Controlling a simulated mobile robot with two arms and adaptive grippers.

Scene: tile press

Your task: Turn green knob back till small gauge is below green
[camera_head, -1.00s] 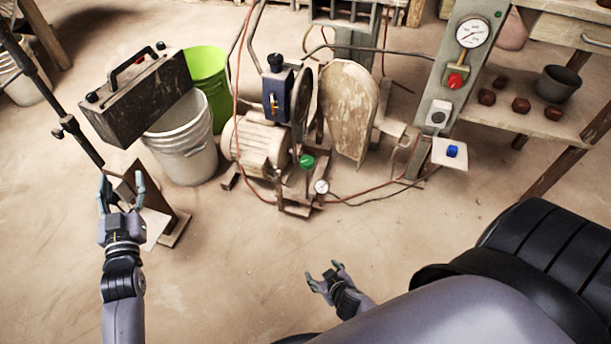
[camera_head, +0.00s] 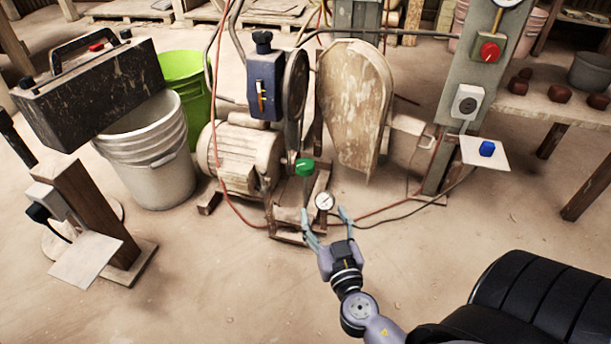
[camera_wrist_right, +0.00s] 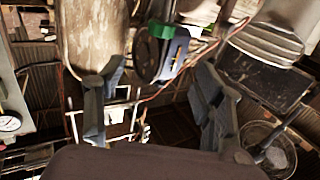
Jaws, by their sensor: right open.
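The green knob (camera_head: 305,167) stands on top of an upright stem in front of the motor in the head view. The small round gauge (camera_head: 325,201) sits low, just right of the stem; its needle is too small to read. My right gripper (camera_head: 326,215) is open, its fingers spread below the knob and around the gauge in the picture; I cannot tell whether they touch anything. In the right wrist view the green knob (camera_wrist_right: 161,30) shows beyond and above the open fingers of my right gripper (camera_wrist_right: 160,72). My left gripper is out of view.
The motor (camera_head: 240,160) and a dusty guard (camera_head: 352,105) stand behind the knob. A red hose (camera_head: 219,185) and cables run on the floor nearby.

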